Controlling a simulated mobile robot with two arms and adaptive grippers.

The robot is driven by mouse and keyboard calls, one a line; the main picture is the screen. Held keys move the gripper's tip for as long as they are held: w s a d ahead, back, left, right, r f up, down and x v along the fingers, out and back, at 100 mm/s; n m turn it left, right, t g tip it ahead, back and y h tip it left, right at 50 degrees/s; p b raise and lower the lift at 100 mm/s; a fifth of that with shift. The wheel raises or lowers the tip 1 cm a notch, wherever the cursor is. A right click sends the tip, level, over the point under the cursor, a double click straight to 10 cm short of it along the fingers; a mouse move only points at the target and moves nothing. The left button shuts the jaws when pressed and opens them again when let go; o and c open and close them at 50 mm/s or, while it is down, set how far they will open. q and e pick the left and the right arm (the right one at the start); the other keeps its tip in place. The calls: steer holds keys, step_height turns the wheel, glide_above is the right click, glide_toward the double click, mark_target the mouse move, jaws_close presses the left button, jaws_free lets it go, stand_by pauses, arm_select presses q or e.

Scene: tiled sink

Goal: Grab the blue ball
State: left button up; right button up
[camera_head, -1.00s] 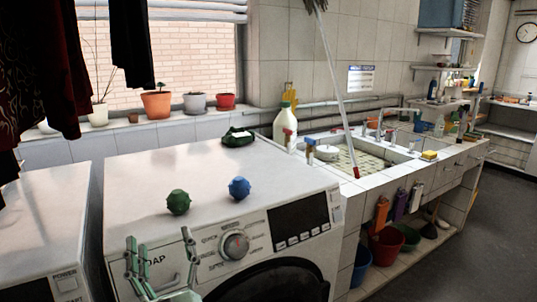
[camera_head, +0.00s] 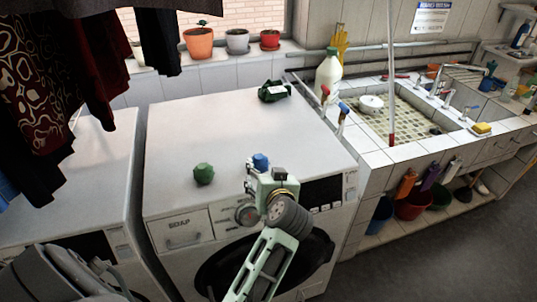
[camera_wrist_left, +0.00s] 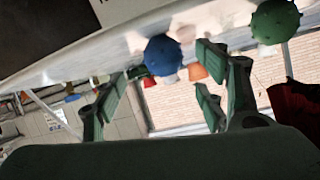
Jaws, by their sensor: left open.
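The blue ball (camera_head: 260,161) sits on top of the white washing machine (camera_head: 190,120), near its front edge. My left gripper (camera_head: 265,173) is at the ball's near side and hides its lower part in the head view. In the left wrist view the blue ball (camera_wrist_left: 163,55) appears between the open fingers of my left gripper (camera_wrist_left: 168,75), with gaps visible on the sides. I cannot tell whether a finger touches it. My right gripper is not in view.
A green ball (camera_head: 204,173) sits left of the blue one; it also shows in the left wrist view (camera_wrist_left: 275,20). A dark green object (camera_head: 273,91) lies at the machine's back. A white bottle (camera_head: 328,75) and a tiled sink (camera_head: 400,152) stand to the right.

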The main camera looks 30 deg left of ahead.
mark_target(262, 166)
arm_select(q)
steer(key=p+x, duration=0.1)
steer(key=x, duration=0.6)
steer(key=shift+a, duration=0.2)
steer(key=c, duration=1.2)
steer(key=shift+r, duration=0.15)
